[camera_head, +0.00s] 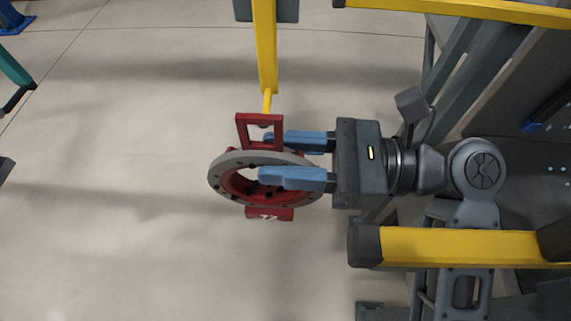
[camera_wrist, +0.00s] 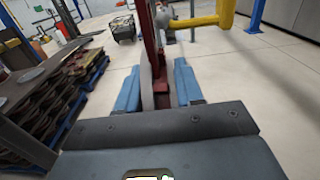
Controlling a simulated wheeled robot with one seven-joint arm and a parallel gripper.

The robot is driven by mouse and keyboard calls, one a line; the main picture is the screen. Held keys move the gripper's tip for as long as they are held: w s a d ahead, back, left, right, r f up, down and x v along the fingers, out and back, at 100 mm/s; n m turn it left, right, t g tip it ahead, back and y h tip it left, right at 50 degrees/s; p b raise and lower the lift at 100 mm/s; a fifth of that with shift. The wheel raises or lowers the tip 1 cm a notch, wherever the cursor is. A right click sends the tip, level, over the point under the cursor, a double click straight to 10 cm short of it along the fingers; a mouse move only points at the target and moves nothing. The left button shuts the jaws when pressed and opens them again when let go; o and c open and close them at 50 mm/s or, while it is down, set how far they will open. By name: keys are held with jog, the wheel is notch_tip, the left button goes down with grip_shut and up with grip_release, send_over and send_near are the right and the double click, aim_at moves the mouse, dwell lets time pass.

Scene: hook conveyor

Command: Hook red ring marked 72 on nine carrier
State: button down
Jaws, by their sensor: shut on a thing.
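The red ring marked 72 (camera_head: 268,213) has a grey flange and a square red loop on top. My gripper (camera_head: 278,157) is shut on the red ring, with its blue fingers on either side of it. A yellow carrier (camera_head: 265,50) hangs down from the top, and its thin lower end meets the ring's square loop; I cannot tell whether it passes through the loop. In the wrist view the ring (camera_wrist: 158,75) stands edge-on between the blue fingers (camera_wrist: 157,88), and the yellow carrier bar (camera_wrist: 200,21) is just beyond it. The carrier's number is not visible.
A yellow rail (camera_head: 460,246) lies at lower right, and another (camera_head: 470,10) at upper right. In the wrist view, stacked brown parts on a pallet (camera_wrist: 50,100) are at left. The floor (camera_head: 110,230) left of the ring is clear.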

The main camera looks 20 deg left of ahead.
jog(key=w, duration=0.2)
jog(key=w+a+f+b, duration=0.1)
jog(key=w, duration=0.1)
jog(key=shift+w, duration=0.1)
dwell(0.6)
jog(key=shift+f, duration=0.15)
dwell(0.6)
jog(key=c, duration=0.6)
grip_release()
jog(key=shift+c, duration=0.2)
jog(key=shift+f, duration=0.1)
jog(key=v, duration=0.7)
jog(key=shift+d+b, duration=0.35)
jog(key=shift+b, duration=0.1)
jog(key=shift+w, duration=0.15)
